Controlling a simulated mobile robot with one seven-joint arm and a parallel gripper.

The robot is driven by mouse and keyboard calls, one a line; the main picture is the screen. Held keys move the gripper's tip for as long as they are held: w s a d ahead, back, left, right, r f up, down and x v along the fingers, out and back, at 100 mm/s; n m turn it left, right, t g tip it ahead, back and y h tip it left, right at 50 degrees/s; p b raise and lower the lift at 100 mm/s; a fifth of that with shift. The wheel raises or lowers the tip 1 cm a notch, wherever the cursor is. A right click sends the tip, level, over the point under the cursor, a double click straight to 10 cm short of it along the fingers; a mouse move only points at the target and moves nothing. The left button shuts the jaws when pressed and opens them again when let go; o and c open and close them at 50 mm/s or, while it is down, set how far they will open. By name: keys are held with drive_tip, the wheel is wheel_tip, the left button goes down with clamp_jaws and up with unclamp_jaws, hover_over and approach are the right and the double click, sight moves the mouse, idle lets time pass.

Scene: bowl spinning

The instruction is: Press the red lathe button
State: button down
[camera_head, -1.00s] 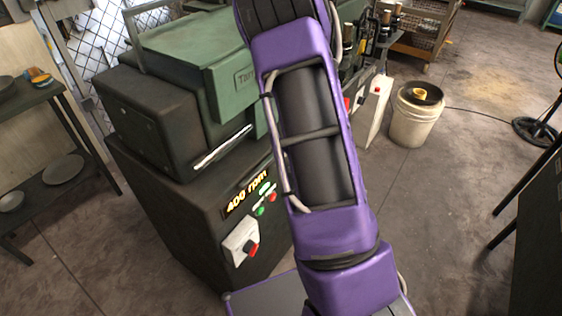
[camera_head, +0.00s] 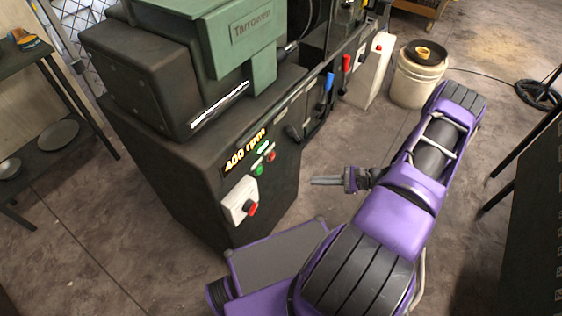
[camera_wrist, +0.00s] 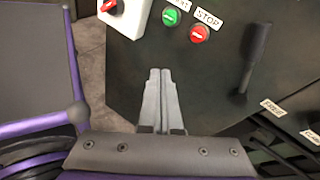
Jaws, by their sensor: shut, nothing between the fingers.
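The lathe (camera_head: 190,190) is a dark machine with a green headstock, at the left in the head view. On its end panel a red button (camera_head: 271,156) sits beside a green button (camera_head: 259,170), under a yellow "400 rpm" display (camera_head: 245,151). In the wrist view the red button (camera_wrist: 200,34) is labelled STOP, right of the green button (camera_wrist: 171,17). A larger red knob (camera_head: 251,208) sits on a white box below them. My gripper (camera_head: 313,181) is shut and empty, right of the panel and apart from it. Its fingertips (camera_wrist: 160,72) point toward the panel below the buttons.
A dark lever (camera_wrist: 253,58) stands right of the STOP button. Blue and red handles (camera_head: 328,88) line the lathe's front. A white bucket (camera_head: 419,76) stands behind my arm. A shelf with plates (camera_head: 58,134) is at the left. Floor is open between the lathe and my arm.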

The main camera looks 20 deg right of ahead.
sight(273, 157)
drive_tip(key=m+t, duration=0.2)
drive_tip(key=m+t+h, duration=0.1)
drive_tip(key=m+t, duration=0.1)
drive_tip(key=m, duration=0.1)
drive_tip(key=m+t+h, duration=0.1)
drive_tip(key=m+t, duration=0.1)
drive_tip(key=t, duration=0.1)
drive_tip(key=shift+w+a+m, duration=0.1)
drive_tip(key=shift+a+m, duration=0.2)
drive_tip(key=shift+a, duration=0.1)
drive_tip(key=x, duration=1.4)
drive_tip(key=shift+r, duration=0.1)
